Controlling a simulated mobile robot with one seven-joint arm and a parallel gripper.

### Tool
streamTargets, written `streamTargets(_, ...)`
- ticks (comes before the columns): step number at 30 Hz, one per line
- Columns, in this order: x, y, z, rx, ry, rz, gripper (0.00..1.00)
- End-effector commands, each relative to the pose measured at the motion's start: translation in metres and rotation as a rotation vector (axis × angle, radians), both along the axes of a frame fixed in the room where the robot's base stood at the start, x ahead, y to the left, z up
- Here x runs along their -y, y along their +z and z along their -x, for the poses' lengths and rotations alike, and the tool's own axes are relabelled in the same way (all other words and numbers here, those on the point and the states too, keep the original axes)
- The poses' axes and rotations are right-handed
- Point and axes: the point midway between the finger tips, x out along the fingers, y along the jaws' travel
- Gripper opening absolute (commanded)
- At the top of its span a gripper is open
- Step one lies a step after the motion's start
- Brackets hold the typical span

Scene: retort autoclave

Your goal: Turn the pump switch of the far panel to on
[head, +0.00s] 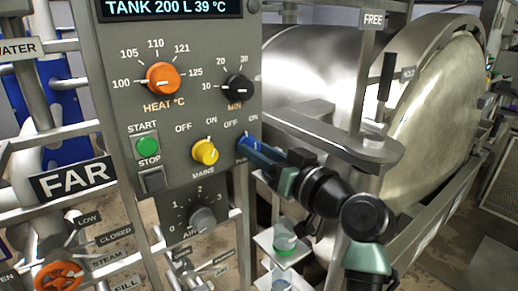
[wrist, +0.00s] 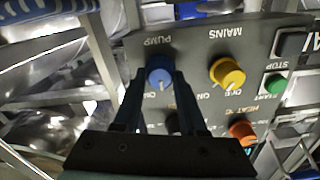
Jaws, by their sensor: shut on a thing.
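The far panel (head: 120,100) is a grey box beside a "FAR" sign (head: 73,181). Its blue pump switch (head: 242,141) is at the panel's lower right edge, mostly hidden by my gripper (head: 251,149) in the head view. In the wrist view the panel is upside down, and the blue pump switch (wrist: 159,70) sits between the two fingertips of my gripper (wrist: 161,78). The fingers are shut on the knob. A white pointer mark shows on it, but I cannot tell surely which setting it points to. The pump's OFF label is hidden in the wrist view.
The yellow mains knob (head: 204,152) is close beside the pump switch. Orange heat (head: 163,78) and black minute (head: 238,87) knobs are above. The green start button (head: 146,146) is at left. A metal autoclave (head: 440,110) and bracket (head: 325,136) stand at right.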

Motion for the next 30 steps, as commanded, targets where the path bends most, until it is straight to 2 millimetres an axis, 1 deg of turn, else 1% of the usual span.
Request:
streamTargets(6, -0.0006, 0.0019, 0.0000, -0.119, 0.001, -0.164, 0.00)
streamTargets(15, 0.0000, 0.0014, -0.0001, -0.250, 0.000, -0.342, 0.00)
streamTargets(21, 0.0001, 0.0007, -0.0002, -0.304, 0.000, -0.416, 0.00)
streamTargets(30, 0.0003, 0.0000, -0.0002, -0.334, 0.000, -0.459, 0.00)
